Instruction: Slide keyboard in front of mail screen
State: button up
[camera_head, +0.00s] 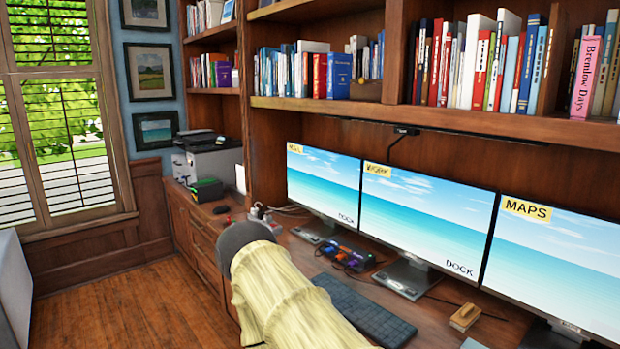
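The dark keyboard (372,312) lies flat on the wooden desk, in front of the middle screen (425,220). Its near edge is partly hidden by my arm. The left screen (322,188) has a small yellow label that is hard to read; it looks like the mail screen. The desk area in front of the left screen is partly covered by my arm. My arm, in a pale yellow sleeve with a dark grey rounded part, reaches in from the bottom. My gripper's fingers do not show, and no contact with the keyboard can be seen.
A dark device with colored parts (346,257) sits between the left and middle screen stands. A wooden block (465,317) lies right of the keyboard, before the maps screen (555,262). Cables and small items (264,215) lie left of the left stand. A printer (207,157) stands farther left.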

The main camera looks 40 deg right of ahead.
aim_at(386, 329)
jog(key=i, duration=1.6)
jog(key=z, duration=2.35)
